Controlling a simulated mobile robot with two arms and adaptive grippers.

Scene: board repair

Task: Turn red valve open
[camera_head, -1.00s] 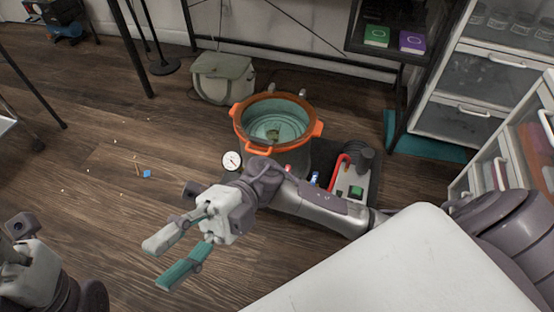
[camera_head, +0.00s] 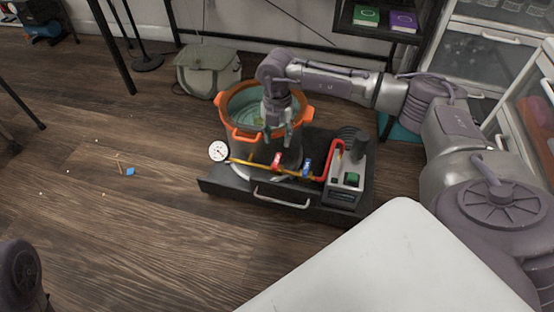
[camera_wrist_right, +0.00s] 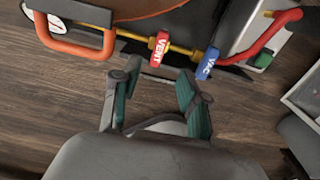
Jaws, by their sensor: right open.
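The red valve handle, marked VENT (camera_wrist_right: 158,49), sits on a brass pipe and lies crosswise to it. It also shows in the head view (camera_head: 277,160), on the front of the pot assembly. The blue VAC handle (camera_wrist_right: 207,63) is just to its right, also in the head view (camera_head: 306,167). My right gripper (camera_head: 277,133) points down over the near rim of the pot, above the red handle. In the wrist view its two teal-padded fingers (camera_wrist_right: 158,78) are apart and empty, below the red handle in the picture. My left gripper is not visible.
The pot (camera_head: 232,105) has an orange rim with loop handles. A white gauge (camera_head: 219,151) is at the pipe's left end, and a red hose (camera_head: 334,158) leads to a pump (camera_head: 346,184). A dark base (camera_head: 232,187) holds them. The floor left is mostly clear.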

